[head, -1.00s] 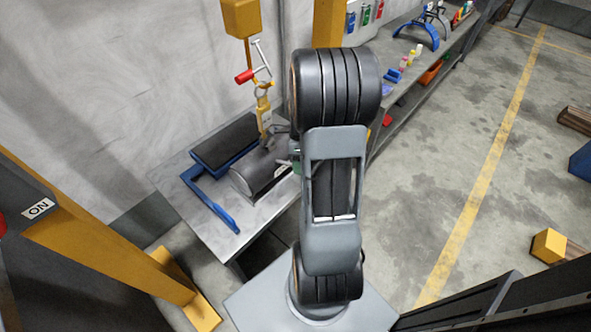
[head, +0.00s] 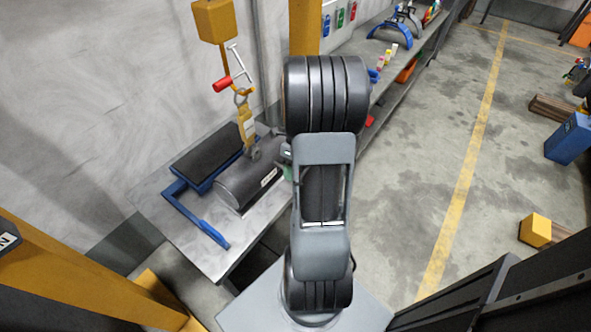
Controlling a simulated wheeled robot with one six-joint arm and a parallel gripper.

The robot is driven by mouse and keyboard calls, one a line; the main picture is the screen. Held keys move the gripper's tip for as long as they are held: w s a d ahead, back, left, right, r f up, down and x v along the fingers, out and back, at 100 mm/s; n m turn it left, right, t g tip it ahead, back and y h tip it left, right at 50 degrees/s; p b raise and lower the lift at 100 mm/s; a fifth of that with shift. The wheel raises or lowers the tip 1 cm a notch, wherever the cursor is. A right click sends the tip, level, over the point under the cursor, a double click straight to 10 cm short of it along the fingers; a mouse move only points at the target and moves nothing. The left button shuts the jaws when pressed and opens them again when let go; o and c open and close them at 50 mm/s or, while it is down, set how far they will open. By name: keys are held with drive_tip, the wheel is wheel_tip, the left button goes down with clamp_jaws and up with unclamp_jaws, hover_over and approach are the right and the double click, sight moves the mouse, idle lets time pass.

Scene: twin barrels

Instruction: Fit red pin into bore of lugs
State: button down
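A short red cylinder (head: 222,84), which looks like the red pin, is beside a ring and a pale T-shaped bar (head: 240,62) below the yellow hoist block (head: 214,20). A yellow link (head: 246,128) hangs below the ring and reaches down to the dark barrel (head: 245,185) on the bench. I cannot make out the lugs or their bore clearly where the link meets the barrel. My gripper is mostly hidden behind my arm. Only a small grey part near the wrist shows at the barrel's right end, so its fingers cannot be read.
The grey bench (head: 240,232) carries a blue frame (head: 195,212) with a black pad (head: 208,150) left of the barrel. Yellow posts stand at lower left and behind my arm. A shelf (head: 398,85) with small items runs along the back right. The floor (head: 420,170) right is open.

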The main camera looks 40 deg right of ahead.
drive_tip(key=shift+w+a+p, duration=0.25)
drive_tip(key=shift+w+p, duration=0.1)
drive_tip(key=shift+w, duration=0.9)
drive_tip(key=shift+w+a+p, duration=0.2)
drive_tip(key=shift+w+p, duration=0.1)
drive_tip(key=shift+w, duration=0.9)
drive_tip(key=shift+p, duration=1.05)
idle(0.4)
drive_tip(key=shift+w+a+p, duration=0.2)
drive_tip(key=shift+w+p, duration=0.15)
drive_tip(key=shift+w, duration=0.75)
drive_tip(key=shift+w+a+p, duration=0.15)
drive_tip(key=shift+w+p, duration=0.15)
drive_tip(key=shift+w, duration=0.75)
drive_tip(key=shift+w+a+p, duration=0.2)
drive_tip(key=shift+w+p, duration=0.15)
drive_tip(key=shift+w, duration=0.75)
drive_tip(key=shift+w+r, duration=0.15)
drive_tip(key=shift+w, duration=0.35)
drive_tip(key=shift+s+p, duration=0.3)
drive_tip(key=shift+p, duration=0.05)
